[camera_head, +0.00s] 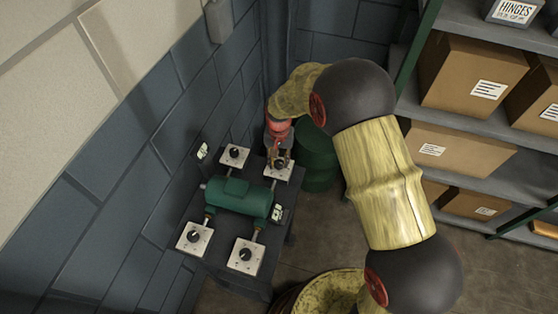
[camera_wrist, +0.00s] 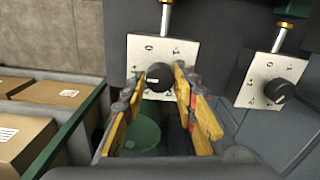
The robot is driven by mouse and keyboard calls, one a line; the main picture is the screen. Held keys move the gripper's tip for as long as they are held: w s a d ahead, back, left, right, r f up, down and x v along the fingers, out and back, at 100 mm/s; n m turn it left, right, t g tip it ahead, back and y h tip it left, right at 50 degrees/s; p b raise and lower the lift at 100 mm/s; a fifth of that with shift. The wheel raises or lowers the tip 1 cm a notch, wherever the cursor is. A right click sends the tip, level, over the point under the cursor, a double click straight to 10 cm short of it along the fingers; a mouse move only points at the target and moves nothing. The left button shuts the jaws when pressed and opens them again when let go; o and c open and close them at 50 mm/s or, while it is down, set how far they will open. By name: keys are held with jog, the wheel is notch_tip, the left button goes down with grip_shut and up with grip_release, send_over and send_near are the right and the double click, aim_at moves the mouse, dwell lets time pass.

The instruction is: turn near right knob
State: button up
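A green cylindrical casing (camera_head: 238,197) has a white dial plate with a black knob at each of its corners. My gripper (camera_head: 279,160) is at the upper-right plate, pointing down, and partly hides that knob (camera_head: 280,165). In the wrist view the same knob (camera_wrist: 160,76) shows between the two yellow fingertips (camera_wrist: 161,74), with a finger on either side. The fingers look apart, with a small gap at the left; contact at the right is unclear. The other knobs are at upper left (camera_head: 234,152), lower left (camera_head: 193,236) and lower right (camera_head: 245,254).
A green barrel (camera_head: 318,165) stands close beside the dark stand (camera_head: 240,283). A blue-grey wall (camera_head: 130,190) runs along the left. Shelves with cardboard boxes (camera_head: 470,75) are at the right. A neighbouring plate and knob (camera_wrist: 280,91) are right of my gripper in the wrist view.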

aim_at(279, 162)
jog(key=o, duration=0.4)
jog(key=shift+o, duration=0.2)
notch_tip(279, 162, up, 12)
dwell(0.5)
dwell(0.5)
